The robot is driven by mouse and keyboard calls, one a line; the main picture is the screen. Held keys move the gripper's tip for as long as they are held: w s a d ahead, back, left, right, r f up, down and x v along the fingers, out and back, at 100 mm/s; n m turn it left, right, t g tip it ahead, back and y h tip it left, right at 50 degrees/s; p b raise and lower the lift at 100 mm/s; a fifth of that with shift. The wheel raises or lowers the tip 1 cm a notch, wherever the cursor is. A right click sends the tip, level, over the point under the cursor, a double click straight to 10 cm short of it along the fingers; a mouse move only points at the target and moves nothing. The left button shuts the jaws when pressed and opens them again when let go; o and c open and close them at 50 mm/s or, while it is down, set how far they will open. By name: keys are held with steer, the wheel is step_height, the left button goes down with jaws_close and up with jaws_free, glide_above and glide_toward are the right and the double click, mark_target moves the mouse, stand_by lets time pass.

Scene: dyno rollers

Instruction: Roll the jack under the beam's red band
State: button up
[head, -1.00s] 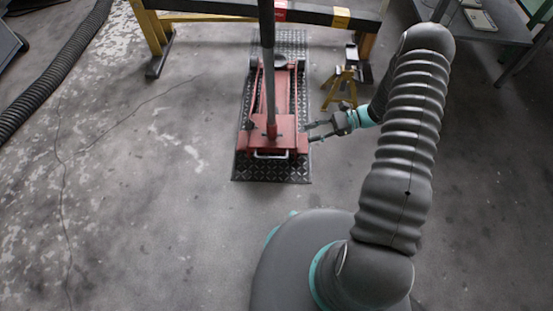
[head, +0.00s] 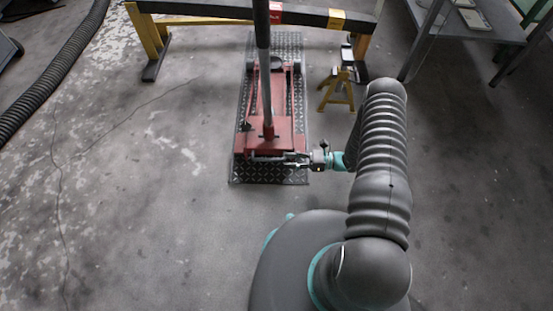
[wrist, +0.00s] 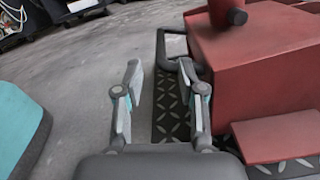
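The red jack (head: 284,132) sits on a dark diamond-plate mat (head: 240,172), its long grey pole (head: 265,85) standing up. The dark beam (head: 220,11) crosses behind it; its red band (head: 276,14) shows just right of the pole. My gripper (head: 292,158) is at the jack's near right corner. In the wrist view, my gripper (wrist: 164,75) is open, fingers apart, with nothing between them. The jack's dark loop handle (wrist: 161,48) is just beyond the fingertips; the right fingertip overlaps its lower end. I cannot tell if they touch. The red jack body (wrist: 250,60) is right of the fingers.
A yellow jack stand (head: 338,90) is right of the jack. The beam's yellow frame leg (head: 148,38) stands at left. A grey table (head: 490,35) is at back right, a black hose (head: 55,75) at left.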

mark_target(266, 159)
steer(key=a, duration=0.9)
steer(key=shift+w+a+p, duration=0.15)
steer(key=shift+a+p, duration=0.05)
steer(key=shift+p, duration=0.1)
